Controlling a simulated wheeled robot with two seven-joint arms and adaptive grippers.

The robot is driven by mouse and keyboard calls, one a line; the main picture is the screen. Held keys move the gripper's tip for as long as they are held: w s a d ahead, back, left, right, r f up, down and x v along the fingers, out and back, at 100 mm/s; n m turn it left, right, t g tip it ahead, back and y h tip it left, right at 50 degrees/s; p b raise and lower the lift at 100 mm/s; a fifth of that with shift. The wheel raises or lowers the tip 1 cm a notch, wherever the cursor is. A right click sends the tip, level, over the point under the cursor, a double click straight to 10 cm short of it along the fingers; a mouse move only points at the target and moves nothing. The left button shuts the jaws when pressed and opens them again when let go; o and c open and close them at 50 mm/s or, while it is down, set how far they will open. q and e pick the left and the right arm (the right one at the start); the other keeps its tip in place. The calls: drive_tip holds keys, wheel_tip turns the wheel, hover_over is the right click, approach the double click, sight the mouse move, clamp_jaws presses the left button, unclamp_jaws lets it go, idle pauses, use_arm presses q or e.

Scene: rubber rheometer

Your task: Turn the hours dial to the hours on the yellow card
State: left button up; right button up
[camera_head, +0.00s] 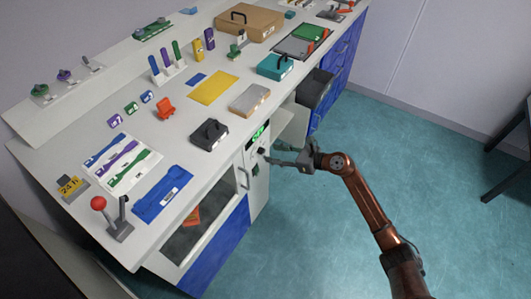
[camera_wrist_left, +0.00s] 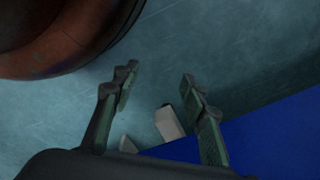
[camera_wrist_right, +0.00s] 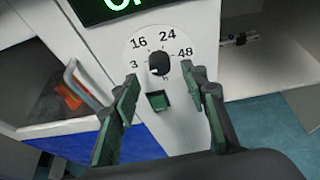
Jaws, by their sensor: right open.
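The hours dial is a black knob (camera_wrist_right: 159,63) on a white panel, ringed by the marks 3, 16, 24 and 48 with an h below. A small pale mark shows on its lower rim, but its setting is unclear. My right gripper (camera_wrist_right: 163,82) is open, its fingers either side of and below the knob, not visibly touching it. In the head view, my right gripper (camera_head: 272,159) is at the cabinet front. A small yellow card (camera_head: 70,186) at the bench's left end seems to read 24, with a blurred last character. My left gripper (camera_wrist_left: 158,80) is open and empty.
A green-lit display (camera_wrist_right: 120,5) sits above the dial and a green square (camera_wrist_right: 158,101) below it. A blank yellow sheet (camera_head: 213,88) lies on the bench (camera_head: 110,220). An open compartment (camera_wrist_right: 40,80) lies left of the panel.

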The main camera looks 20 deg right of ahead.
sight(264, 152)
drive_tip(key=b+x, duration=0.1)
drive_tip(key=x, duration=0.2)
drive_tip(key=shift+w+a+f, duration=0.15)
drive_tip(key=shift+w+f, duration=0.05)
drive_tip(key=shift+f, duration=0.1)
use_arm(q)
drive_tip(key=shift+w+d+r, duration=0.15)
drive_tip(key=shift+w+r, duration=0.05)
drive_tip(key=shift+r, duration=0.5)
drive_tip(key=shift+w+d+r, duration=0.2)
drive_tip(key=shift+w+r, duration=0.05)
drive_tip(key=shift+r, duration=0.45)
drive_tip(key=shift+w+d+r, duration=0.15)
drive_tip(key=shift+w+r, duration=0.05)
drive_tip(key=shift+r, duration=0.5)
use_arm(e)
drive_tip(key=shift+w+a, duration=0.25)
drive_tip(key=shift+w, duration=0.05)
drive_tip(key=shift+c, duration=0.6)
drive_tip(key=shift+f, duration=0.1)
clamp_jaws()
